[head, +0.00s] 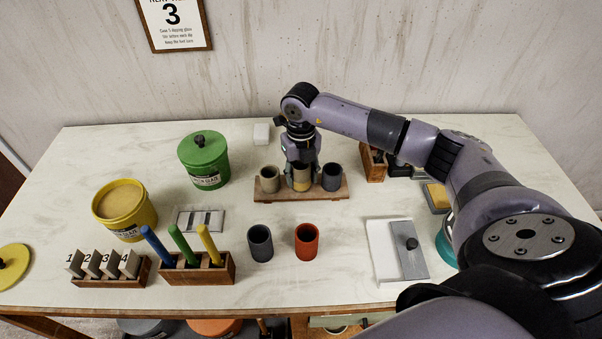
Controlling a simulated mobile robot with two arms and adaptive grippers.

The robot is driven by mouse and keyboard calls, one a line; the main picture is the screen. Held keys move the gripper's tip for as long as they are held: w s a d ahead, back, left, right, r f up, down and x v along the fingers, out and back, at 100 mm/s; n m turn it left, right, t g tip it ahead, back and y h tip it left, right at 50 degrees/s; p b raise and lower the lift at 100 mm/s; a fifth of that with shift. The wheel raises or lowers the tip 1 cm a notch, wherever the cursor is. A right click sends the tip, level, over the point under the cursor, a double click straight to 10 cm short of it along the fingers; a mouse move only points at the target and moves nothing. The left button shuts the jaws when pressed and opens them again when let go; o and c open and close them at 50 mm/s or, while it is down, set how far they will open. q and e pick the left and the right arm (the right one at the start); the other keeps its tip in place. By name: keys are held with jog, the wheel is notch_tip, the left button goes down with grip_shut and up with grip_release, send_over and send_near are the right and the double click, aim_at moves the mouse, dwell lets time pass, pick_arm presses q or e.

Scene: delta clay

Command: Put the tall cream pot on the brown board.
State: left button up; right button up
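The brown board (343,191) lies on the table below the middle of the head view, with three pots in a row along it. The middle one, a cream pot with a yellowish band (301,182), appears to stand upright on the board between a beige-grey pot (269,180) and a dark grey pot (332,178). My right gripper (302,172) points down over the middle pot, its fingers on either side of it and hiding its upper part. Whether the fingers press on the pot cannot be told. My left gripper is out of view.
A dark grey cup (260,243) and a red cup (306,241) stand in front of the board. A green tub (204,160), a yellow tub (125,210) and a wooden holder with coloured handles (205,273) are left. A white tray (383,250) is right.

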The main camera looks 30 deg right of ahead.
jog(key=shift+o, duration=0.6)
jog(key=shift+r, duration=0.15)
notch_tip(320, 180, up, 12)
jog(key=b, duration=0.3)
